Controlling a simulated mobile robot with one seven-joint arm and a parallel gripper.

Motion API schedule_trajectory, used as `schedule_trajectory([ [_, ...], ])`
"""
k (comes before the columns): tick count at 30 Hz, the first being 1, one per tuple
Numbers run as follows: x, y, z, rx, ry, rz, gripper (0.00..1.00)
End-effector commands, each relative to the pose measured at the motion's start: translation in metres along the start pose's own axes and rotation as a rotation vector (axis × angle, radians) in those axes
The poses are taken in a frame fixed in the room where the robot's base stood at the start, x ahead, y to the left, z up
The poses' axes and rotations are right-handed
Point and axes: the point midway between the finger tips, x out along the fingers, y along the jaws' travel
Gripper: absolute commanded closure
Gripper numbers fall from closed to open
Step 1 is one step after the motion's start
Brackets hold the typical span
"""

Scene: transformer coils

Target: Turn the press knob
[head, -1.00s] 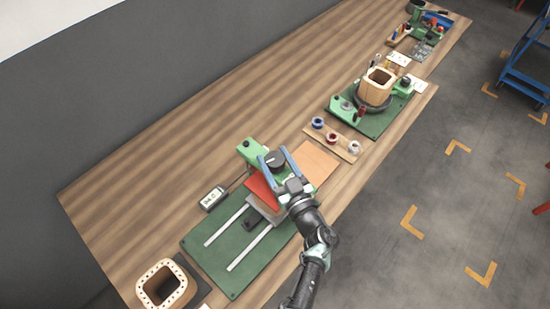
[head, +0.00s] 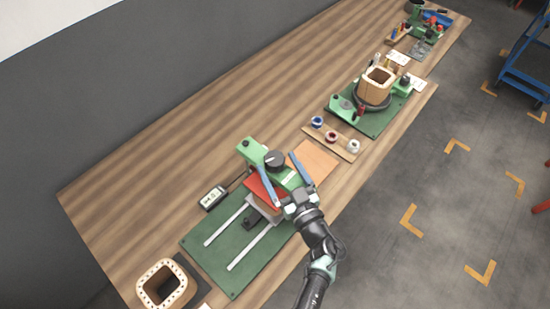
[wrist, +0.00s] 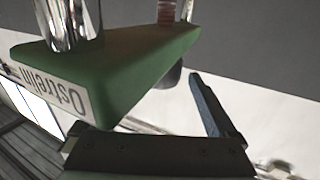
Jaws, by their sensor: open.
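The press has a green arm with a round black knob (head: 274,158) on top, marked with a light line. My gripper (head: 276,166) is open, its two blue fingers spread apart over the front part of the press. The knob shows just beyond the fingertips, and nothing is held. In the wrist view the press's green body (wrist: 120,75) fills the left, with a white label reading upside down and a chrome column. One finger of my gripper shows at the right of that view; the other cannot be made out.
The press's green base (head: 210,258) carries two pale rails and a red plate (head: 260,188). A small display box (head: 212,197) stands to the left. A wooden rack with several spools (head: 331,138) and a coil fixture stand farther back. The wooden bench at the left is clear.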

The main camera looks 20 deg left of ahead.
Motion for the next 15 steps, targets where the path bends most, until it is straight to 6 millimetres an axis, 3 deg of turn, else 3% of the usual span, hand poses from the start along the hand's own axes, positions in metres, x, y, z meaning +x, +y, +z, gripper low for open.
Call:
schedule_trajectory([
  [9,-0.071,0.001,0.002,0.0,0.0,0.004,0.06],
  [15,-0.096,0.0,0.001,0.0,0.0,0.001,0.06],
])
